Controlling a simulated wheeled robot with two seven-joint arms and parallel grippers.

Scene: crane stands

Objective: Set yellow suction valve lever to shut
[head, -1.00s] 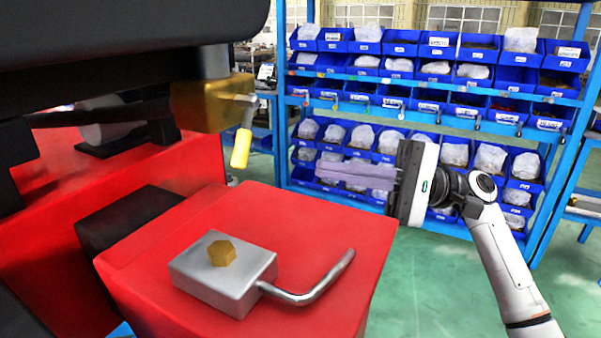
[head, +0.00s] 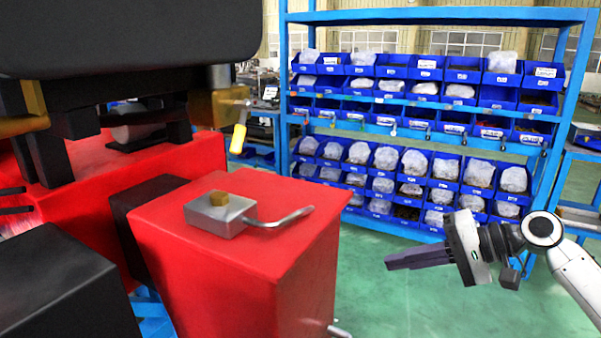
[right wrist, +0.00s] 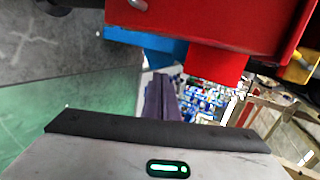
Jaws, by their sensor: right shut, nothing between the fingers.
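The yellow lever (head: 238,138) hangs down, slightly tilted, from a metal stem on the brass valve body (head: 212,108), in the upper left of the head view. My right gripper (head: 387,262) is shut and empty. It is to the right of the red block, lower in the picture than the lever and well apart from it. Its closed dark fingers also show in the right wrist view (right wrist: 160,92). My left gripper is not in view.
A red block (head: 240,245) carries a grey metal box (head: 220,215) with a brass hex top and a bent metal handle (head: 285,217). Another metal rod end (head: 338,331) sticks out low on the block. Blue shelving with bins (head: 420,180) stands behind. Green floor right of the block is clear.

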